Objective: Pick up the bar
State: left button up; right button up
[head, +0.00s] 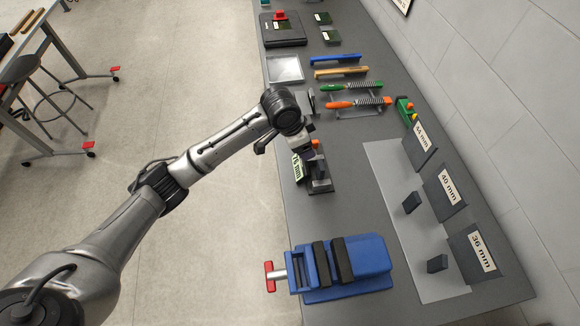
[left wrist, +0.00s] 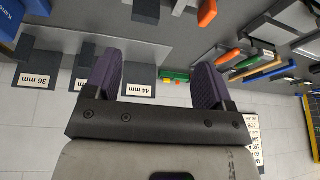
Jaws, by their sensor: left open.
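My left gripper (head: 308,146) is over the bench's near edge in the head view, beside a dark stand (head: 320,186) with a 76 mm label (head: 298,168). In the left wrist view its two purple-padded fingers (left wrist: 157,80) are apart, with nothing seen between them. Two small dark blocks stand on a pale strip, one by the 40 mm plate (head: 412,202) and one by the 36 mm plate (head: 437,263). A grey piece shows at the top of the left wrist view (left wrist: 186,6). I cannot tell which piece is the bar; the arm partly hides the stand. My right gripper is out of view.
A blue vise (head: 345,270) with a red-ended handle sits at the bench's front. Files with green and orange handles (head: 355,103) and brushes (head: 338,64) lie beyond the gripper. Labelled plates (head: 445,190) line the wall side. Bare bench (head: 345,225) lies between stand and vise.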

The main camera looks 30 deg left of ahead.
aim_at(321, 165)
pick_arm(q)
jog(key=shift+m+g+h, duration=0.4)
jog(key=shift+m, duration=0.2)
jog(key=x, duration=0.5)
jog(key=d+x, duration=0.1)
jog(key=x, duration=0.2)
jog(key=shift+s+d+f, duration=0.1)
jog(key=shift+s+f, duration=0.1)
jog(key=shift+f, duration=0.05)
jog(key=x, duration=0.4)
jog(key=shift+w+d+r, duration=0.1)
jog(key=shift+w+d, duration=0.05)
jog(key=shift+w, duration=0.2)
jog(key=shift+w+d+f, duration=0.1)
jog(key=shift+f, duration=0.5)
jog(key=c, duration=1.3)
jog(key=shift+r, duration=0.15)
grip_shut()
